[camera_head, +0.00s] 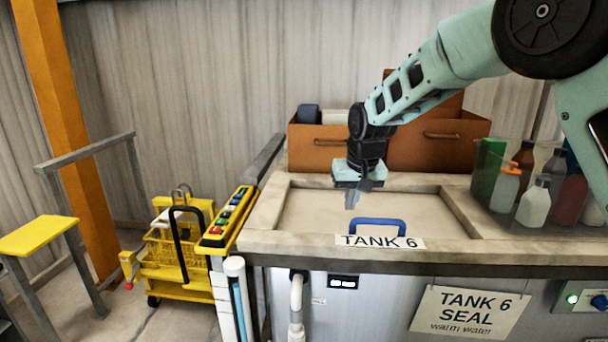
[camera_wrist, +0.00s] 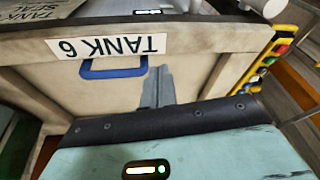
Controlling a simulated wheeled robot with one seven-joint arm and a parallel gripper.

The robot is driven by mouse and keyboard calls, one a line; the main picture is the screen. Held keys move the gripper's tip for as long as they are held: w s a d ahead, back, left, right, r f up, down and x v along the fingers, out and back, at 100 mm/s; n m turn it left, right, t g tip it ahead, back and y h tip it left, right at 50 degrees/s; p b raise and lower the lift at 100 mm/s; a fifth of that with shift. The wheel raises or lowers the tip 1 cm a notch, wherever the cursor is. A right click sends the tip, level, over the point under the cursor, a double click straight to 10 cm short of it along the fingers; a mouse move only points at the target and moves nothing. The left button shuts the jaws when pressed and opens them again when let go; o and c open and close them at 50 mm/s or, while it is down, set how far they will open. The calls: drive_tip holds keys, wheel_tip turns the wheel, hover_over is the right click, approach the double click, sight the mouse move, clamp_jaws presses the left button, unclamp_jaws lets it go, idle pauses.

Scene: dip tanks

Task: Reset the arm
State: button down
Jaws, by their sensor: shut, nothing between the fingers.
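My arm reaches in from the upper right in the head view. My gripper (camera_head: 352,199) points down above the closed lid of tank 6 (camera_head: 312,212), with its fingers together and nothing between them. In the wrist view the shut fingers of my gripper (camera_wrist: 158,87) show over the pale lid (camera_wrist: 105,95). A blue handle (camera_head: 378,222) stands at the lid's front edge, to the right of my fingers in the head view. It also shows in the wrist view (camera_wrist: 114,72), apart from the fingers.
Brown boxes (camera_head: 318,150) stand behind the tank. Several bottles (camera_head: 534,203) stand on its right side. A control panel with coloured buttons (camera_head: 226,218) runs along its left side. A yellow cart (camera_head: 172,262) and a yellow-topped step (camera_head: 42,235) stand on the floor at left.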

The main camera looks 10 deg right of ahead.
drive_tip(key=s+a+f+n+g+y+b, duration=0.15)
drive_tip(key=s+a, duration=0.25)
drive_tip(key=s, duration=0.8)
drive_tip(key=s+a+f+n+g+h+b, duration=0.1)
drive_tip(key=s+a+n+b, duration=0.15)
drive_tip(key=s, duration=0.95)
drive_tip(key=s+d+f+n, duration=0.1)
drive_tip(key=s+f, duration=0.1)
drive_tip(key=s, duration=0.6)
drive_tip(key=s+d+f+n, duration=0.2)
drive_tip(key=s, duration=0.7)
drive_tip(key=shift+f+g+b, duration=0.2)
drive_tip(key=shift+g+b, duration=0.15)
drive_tip(key=shift+b, duration=0.05)
